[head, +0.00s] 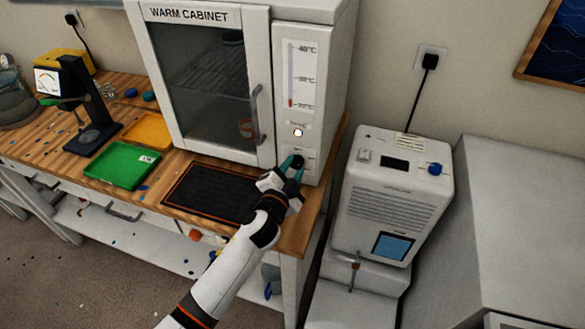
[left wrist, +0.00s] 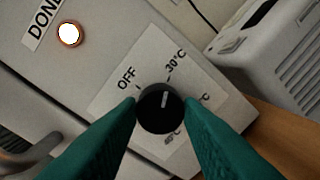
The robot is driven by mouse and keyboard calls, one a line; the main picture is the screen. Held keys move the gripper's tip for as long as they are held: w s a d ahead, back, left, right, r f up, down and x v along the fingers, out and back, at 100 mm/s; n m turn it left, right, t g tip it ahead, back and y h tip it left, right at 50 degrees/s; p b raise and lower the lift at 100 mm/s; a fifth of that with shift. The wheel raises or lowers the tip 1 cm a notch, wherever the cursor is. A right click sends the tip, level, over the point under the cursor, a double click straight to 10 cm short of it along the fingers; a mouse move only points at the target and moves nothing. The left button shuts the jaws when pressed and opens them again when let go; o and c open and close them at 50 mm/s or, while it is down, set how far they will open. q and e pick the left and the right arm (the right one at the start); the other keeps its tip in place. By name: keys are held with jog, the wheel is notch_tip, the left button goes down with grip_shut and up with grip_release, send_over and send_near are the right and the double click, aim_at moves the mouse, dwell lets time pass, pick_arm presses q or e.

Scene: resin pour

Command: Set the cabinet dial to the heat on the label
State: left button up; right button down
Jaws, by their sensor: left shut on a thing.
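The warm cabinet (head: 185,75) stands on the wooden bench with its glass door shut. Its black dial (left wrist: 160,108) is low on the right-hand panel. My left gripper (head: 292,168) is shut on the dial, one teal finger on each side in the left wrist view (left wrist: 161,112). The dial's white mark points up and slightly right, toward the 30°C tick. OFF is at the upper left; a lower-right marking is partly hidden by a finger, and 40°C is below the dial. My right gripper is out of view.
A round lamp (left wrist: 69,34) glows above the dial beside lettering starting "DON". A thermometer strip (head: 292,75) shows red only near its bottom. A black mat (head: 212,193) and green tray (head: 121,167) lie before the cabinet. A white machine (head: 390,195) stands to the right.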

pick_arm(q)
jog(key=shift+m, duration=0.6)
jog(key=o, duration=1)
jog(key=shift+c, duration=0.2)
jog(key=shift+s, duration=0.1)
jog(key=b+v, duration=0.1)
jog(key=v, duration=1)
jog(key=shift+s+b, duration=0.3)
jog(key=shift+s, duration=0.15)
jog(key=shift+r, duration=0.1)
